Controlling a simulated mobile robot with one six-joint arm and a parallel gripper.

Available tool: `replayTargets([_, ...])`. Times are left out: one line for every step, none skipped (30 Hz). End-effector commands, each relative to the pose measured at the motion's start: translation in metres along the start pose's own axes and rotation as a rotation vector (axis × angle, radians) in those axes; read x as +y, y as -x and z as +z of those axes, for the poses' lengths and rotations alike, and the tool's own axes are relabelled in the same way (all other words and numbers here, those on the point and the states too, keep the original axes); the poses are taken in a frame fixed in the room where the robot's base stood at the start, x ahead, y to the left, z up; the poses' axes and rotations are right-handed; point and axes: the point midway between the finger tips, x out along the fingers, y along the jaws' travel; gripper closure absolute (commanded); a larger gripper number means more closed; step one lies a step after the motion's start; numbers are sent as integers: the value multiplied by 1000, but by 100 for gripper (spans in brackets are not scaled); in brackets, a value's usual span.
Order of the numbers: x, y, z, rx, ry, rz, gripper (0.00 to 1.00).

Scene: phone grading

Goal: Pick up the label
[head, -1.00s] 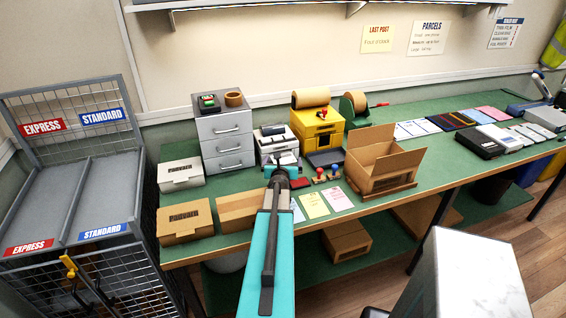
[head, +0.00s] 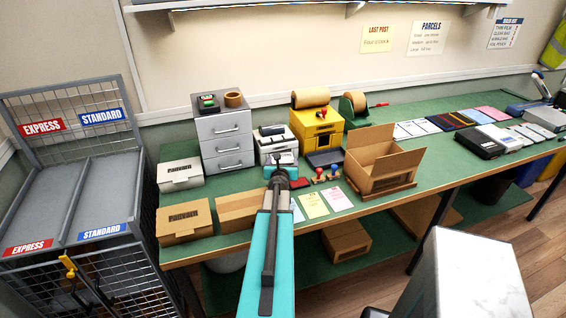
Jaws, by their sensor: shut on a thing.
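My gripper (head: 284,157) is at the front of the white label printer (head: 276,142), between the grey drawer unit and the yellow box. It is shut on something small. I take this to be the label, but my own wrist and arm hide most of it and I cannot make out its outline. The printer's dark top shows just above the gripper. I cannot tell whether the held thing still touches the printer.
Grey drawers (head: 226,137) stand left of the printer and a yellow box (head: 317,127) stands right. Stamps (head: 326,175), paper sheets (head: 338,198) and an open carton (head: 384,162) are to the right. Closed parcels (head: 184,220) and a wire cage (head: 70,190) are left.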

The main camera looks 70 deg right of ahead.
Motion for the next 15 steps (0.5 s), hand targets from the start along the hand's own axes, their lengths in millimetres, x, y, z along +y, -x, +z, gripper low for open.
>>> replayTargets([0, 3, -1, 0, 1, 1, 45])
replayTargets([0, 5, -2, 0, 1, 1, 45])
replayTargets([1, 7, -2, 0, 1, 2, 45])
replayTargets([1, 8, -3, 0, 1, 2, 45])
replayTargets([1, 10, -3, 0, 2, 3, 45])
replayTargets([2, 12, -4, 0, 2, 4, 45])
replayTargets([2, 14, -4, 0, 1, 5, 45])
replayTargets([2, 15, -5, 0, 2, 5, 45])
replayTargets([3, 17, -6, 0, 2, 6, 45])
replayTargets([3, 18, -6, 0, 3, 7, 45])
replayTargets([4, 20, -6, 0, 3, 7, 45])
replayTargets([4, 21, -7, 0, 3, 8, 45])
replayTargets([4, 22, -7, 0, 3, 9, 45])
replayTargets([4, 23, -7, 0, 3, 9, 45])
replayTargets([5, 24, -8, 0, 3, 9, 45])
